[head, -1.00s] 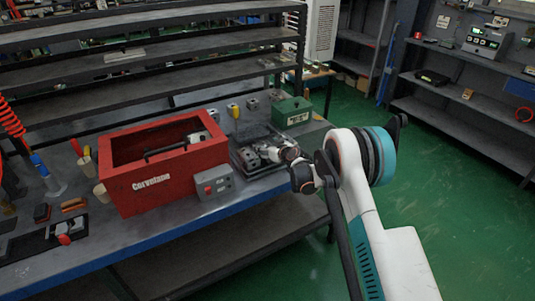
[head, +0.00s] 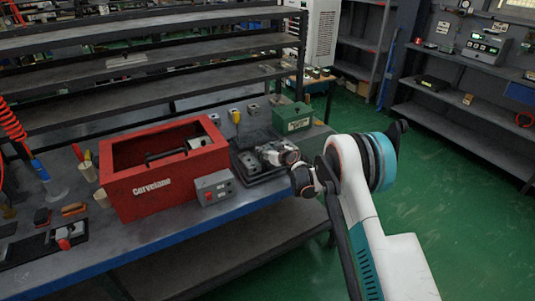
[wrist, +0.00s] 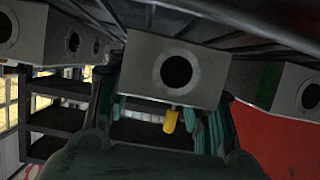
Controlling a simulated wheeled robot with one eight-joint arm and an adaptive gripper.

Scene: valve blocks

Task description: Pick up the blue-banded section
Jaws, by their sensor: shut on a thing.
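My gripper (wrist: 160,125) shows in the wrist view, with a finger on each side of a grey metal block (wrist: 150,68) with a round dark hole. It is shut on this block. No blue band shows on the visible face, so I cannot tell whether it is the blue-banded section. A similar block with a green band (wrist: 269,82) is at the right, and another grey block (wrist: 20,32) is at the upper left. In the head view my gripper (head: 268,155) is low over the dark tray (head: 238,168); its fingertips are too small to make out.
A red open box (head: 160,195) stands left of the tray, with a grey switch box (head: 215,188) in front. A green box (head: 293,117) stands behind the tray to the right. Small grey blocks and a yellow-handled item (head: 235,116) stand at the bench's back.

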